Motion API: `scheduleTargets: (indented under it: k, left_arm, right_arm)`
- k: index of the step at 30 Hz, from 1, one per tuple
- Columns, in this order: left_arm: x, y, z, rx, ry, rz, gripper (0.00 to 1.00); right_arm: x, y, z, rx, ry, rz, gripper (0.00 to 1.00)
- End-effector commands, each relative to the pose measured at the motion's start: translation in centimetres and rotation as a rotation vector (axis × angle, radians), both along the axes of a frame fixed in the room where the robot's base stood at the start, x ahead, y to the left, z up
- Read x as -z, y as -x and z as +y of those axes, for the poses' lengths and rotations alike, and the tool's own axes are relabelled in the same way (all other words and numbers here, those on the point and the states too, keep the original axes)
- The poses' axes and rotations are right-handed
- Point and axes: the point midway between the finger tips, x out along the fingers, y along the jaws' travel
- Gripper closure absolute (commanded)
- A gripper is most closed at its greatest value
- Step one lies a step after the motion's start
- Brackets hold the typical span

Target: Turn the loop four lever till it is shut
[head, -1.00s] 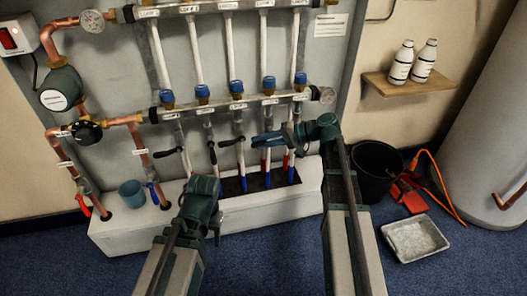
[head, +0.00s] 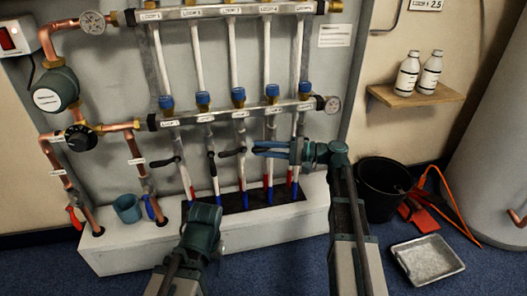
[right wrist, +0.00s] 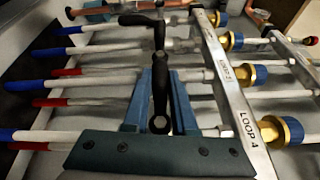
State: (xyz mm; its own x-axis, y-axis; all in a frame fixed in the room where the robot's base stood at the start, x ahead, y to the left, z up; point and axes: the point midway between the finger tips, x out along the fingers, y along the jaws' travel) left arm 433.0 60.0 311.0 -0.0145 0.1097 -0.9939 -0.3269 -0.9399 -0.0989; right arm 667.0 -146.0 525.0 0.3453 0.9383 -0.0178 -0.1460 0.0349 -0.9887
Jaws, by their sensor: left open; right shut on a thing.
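The loop four lever (right wrist: 160,90) is black and stands across its white pipe in the right wrist view, beside the LOOP 4 label. My right gripper (right wrist: 160,85) has its blue fingers on both sides of this lever and is shut on it. In the head view my right gripper (head: 262,149) reaches in from the right below the lower manifold bar (head: 222,115) and hides most of the lever. My left gripper (head: 204,216) is open and empty, low in front of the white plinth; its fingers are hard to make out.
Other black levers (head: 212,160) hang on the neighbouring pipes to the left, one close by the right fingertips. A black bucket (head: 372,207), a grey tray (head: 428,260) and an orange cable stand on the right. A blue cup (head: 127,209) sits on the plinth.

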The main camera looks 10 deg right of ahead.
Motion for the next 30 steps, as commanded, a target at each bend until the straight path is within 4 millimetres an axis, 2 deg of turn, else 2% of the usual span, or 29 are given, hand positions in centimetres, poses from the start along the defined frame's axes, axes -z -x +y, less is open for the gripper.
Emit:
scheduleTargets:
  k: [8, 9, 13, 23, 26, 30]
  left_arm:
    - [-0.1, 0.0, 0.0, 0.0, 0.0, 0.0, 0.47]
    - [-0.1, 0.0, 0.0, 0.0, 0.0, 0.0, 0.47]
    - [-0.1, 0.0, 0.0, 0.0, 0.0, 0.0, 0.47]
    - [-0.1, 0.0, 0.0, 0.0, 0.0, 0.0, 0.47]
    - [-0.1, 0.0, 0.0, 0.0, 0.0, 0.0, 0.47]
    - [-0.1, 0.0, 0.0, 0.0, 0.0, 0.0, 0.47]
  right_arm:
    - [-0.3, 0.1, 0.1, -0.002, -0.011, 0.0, 1.0]
    - [-0.3, 0.1, 0.1, -0.002, -0.011, 0.0, 0.7]
    - [-0.3, 0.1, 0.0, -0.002, -0.009, 0.0, 0.47]
    - [-0.2, 0.0, -0.2, 0.001, -0.006, -0.001, 0.47]
    - [-0.2, 0.3, -1.0, 0.003, -0.006, -0.001, 0.47]
    - [-0.2, 1.2, -3.5, 0.005, -0.005, -0.001, 0.47]
